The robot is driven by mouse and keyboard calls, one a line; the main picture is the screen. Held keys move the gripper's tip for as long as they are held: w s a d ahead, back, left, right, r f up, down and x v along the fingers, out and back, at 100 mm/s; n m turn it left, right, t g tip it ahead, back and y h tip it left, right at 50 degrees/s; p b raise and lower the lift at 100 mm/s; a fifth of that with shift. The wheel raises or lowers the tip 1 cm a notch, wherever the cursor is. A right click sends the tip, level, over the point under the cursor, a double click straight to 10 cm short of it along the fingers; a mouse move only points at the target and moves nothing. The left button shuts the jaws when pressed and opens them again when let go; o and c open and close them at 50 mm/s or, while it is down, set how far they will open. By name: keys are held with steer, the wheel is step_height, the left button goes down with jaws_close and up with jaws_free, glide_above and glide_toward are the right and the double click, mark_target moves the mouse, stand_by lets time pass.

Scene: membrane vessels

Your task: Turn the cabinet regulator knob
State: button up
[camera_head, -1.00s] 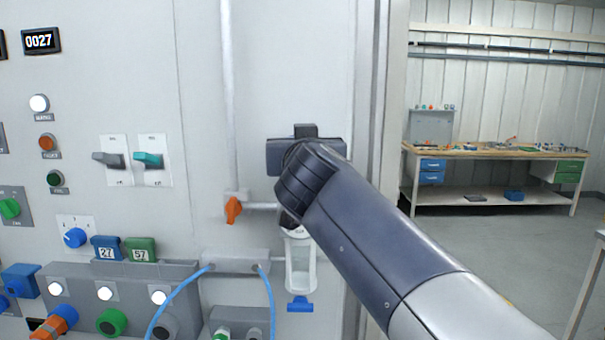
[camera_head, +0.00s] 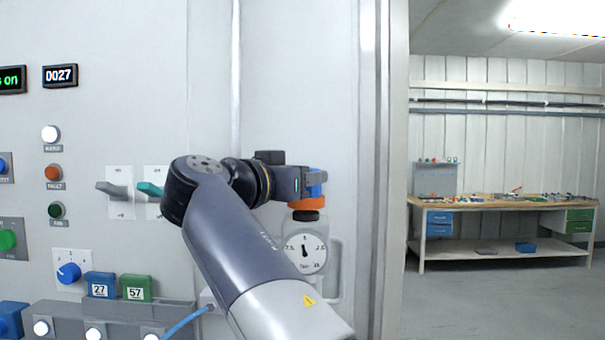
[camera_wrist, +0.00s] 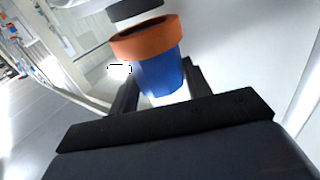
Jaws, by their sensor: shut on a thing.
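The regulator knob (camera_head: 316,177) is blue with an orange collar (camera_head: 306,203) and a black neck below it. It stands upright above a round white gauge (camera_head: 305,253) on the cabinet's right part. My gripper (camera_head: 308,184) reaches it from the left and is shut on the blue part. In the wrist view the blue knob (camera_wrist: 162,78) sits between my two dark fingers (camera_wrist: 160,88), with the orange collar at their far side. The fingertips are partly hidden by the knob.
A grey vertical pipe (camera_head: 236,90) runs beside my arm. Two lever switches (camera_head: 112,190) and a blue dial (camera_head: 69,272) are to the left. My arm hides part of the lower panel. The open room with a workbench (camera_head: 505,204) lies to the right.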

steer(key=shift+w+a+r+m+g+h+p, duration=0.1)
steer(key=shift+w+a+m+g+h+p, duration=0.05)
steer(key=shift+m+g+h+p, duration=1.05)
steer(key=o, duration=1)
steer(key=b+v, duration=0.1)
steer(key=v, duration=0.9)
steer(key=shift+s+a, duration=0.2)
steer(key=shift+a, duration=0.15)
